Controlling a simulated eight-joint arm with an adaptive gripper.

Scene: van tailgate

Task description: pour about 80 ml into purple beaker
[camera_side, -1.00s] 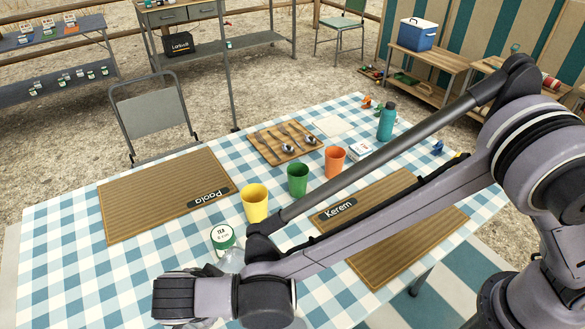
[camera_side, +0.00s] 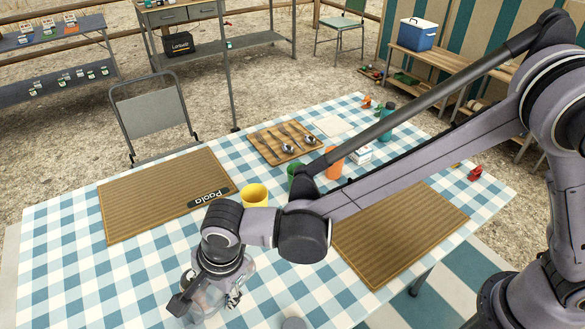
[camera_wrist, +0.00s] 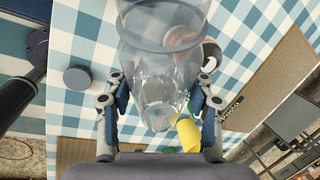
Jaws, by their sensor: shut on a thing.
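My gripper (camera_wrist: 161,112) is shut on a clear glass vessel (camera_wrist: 160,65), with one finger on each side of it. The vessel also shows in the side view (camera_side: 208,297), low at the front left of the table, partly behind my gripper. I cannot make out a liquid level in it. A green cup (camera_side: 293,174) and an orange cup (camera_side: 334,163) are partly covered by my arm.
The checked table (camera_side: 60,230) holds a Paola mat (camera_side: 150,195), a second mat (camera_side: 400,235), and a cutlery board (camera_side: 268,148). A teal bottle (camera_side: 386,115) stands at the back. A small grey disc (camera_wrist: 77,78) lies near the vessel. Open cloth lies front left.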

